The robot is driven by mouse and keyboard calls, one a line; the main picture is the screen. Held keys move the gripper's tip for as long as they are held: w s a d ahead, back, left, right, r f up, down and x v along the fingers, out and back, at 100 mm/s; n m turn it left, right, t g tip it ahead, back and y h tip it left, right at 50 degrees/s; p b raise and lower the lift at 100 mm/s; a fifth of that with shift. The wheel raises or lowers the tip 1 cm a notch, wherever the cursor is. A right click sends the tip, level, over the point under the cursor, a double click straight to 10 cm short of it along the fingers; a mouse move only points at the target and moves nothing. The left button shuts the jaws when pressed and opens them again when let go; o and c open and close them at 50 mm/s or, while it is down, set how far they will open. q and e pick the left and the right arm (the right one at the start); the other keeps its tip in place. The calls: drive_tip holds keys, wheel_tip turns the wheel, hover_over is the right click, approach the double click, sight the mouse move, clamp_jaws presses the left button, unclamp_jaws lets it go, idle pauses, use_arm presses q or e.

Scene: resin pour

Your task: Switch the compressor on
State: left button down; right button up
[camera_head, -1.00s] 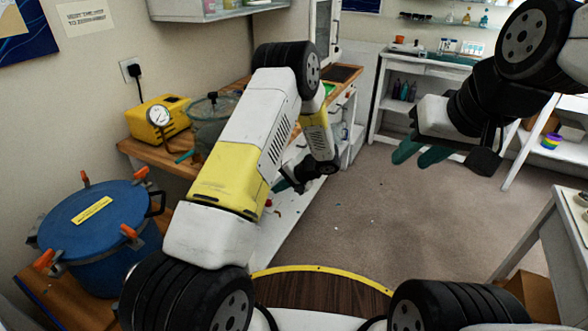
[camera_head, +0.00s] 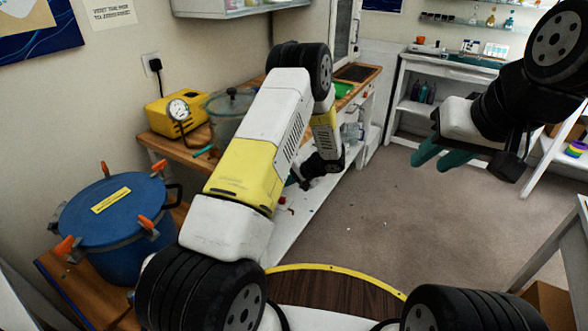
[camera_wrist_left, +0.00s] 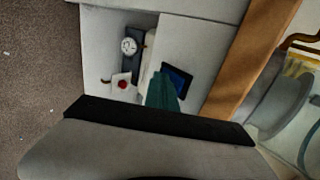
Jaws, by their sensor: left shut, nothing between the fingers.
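In the left wrist view, my left gripper (camera_wrist_left: 162,92) is shut, its teal fingers together and empty. Past the fingertips are a white box with a red button (camera_wrist_left: 122,84), a round white gauge (camera_wrist_left: 129,46) on a dark panel and a dark-blue panel (camera_wrist_left: 177,80). I cannot tell whether the fingers touch anything. I cannot tell for sure which part is the compressor. In the head view, my left gripper (camera_head: 292,179) is low by the front of the wooden bench, mostly hidden by its wrist. My right gripper (camera_head: 438,154) is raised at the right, teal fingers apart and empty.
A yellow box (camera_head: 159,119) with a dial and a clear-sided pot (camera_head: 230,103) stand on the wooden bench (camera_head: 172,150). A blue lidded pot (camera_head: 113,210) with orange-handled clamps stands at the left. Open carpet (camera_head: 385,225) lies to the right.

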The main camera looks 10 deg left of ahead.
use_arm(q)
drive_tip(key=shift+r, duration=0.1)
drive_tip(key=shift+r, duration=0.75)
drive_tip(key=d+f+v, duration=0.1)
drive_tip(key=v, duration=1.2)
drive_tip(key=shift+s+d+f, duration=0.25)
drive_tip(key=shift+s+f, duration=0.05)
drive_tip(key=shift+s, duration=0.05)
drive_tip(key=shift+f, duration=0.1)
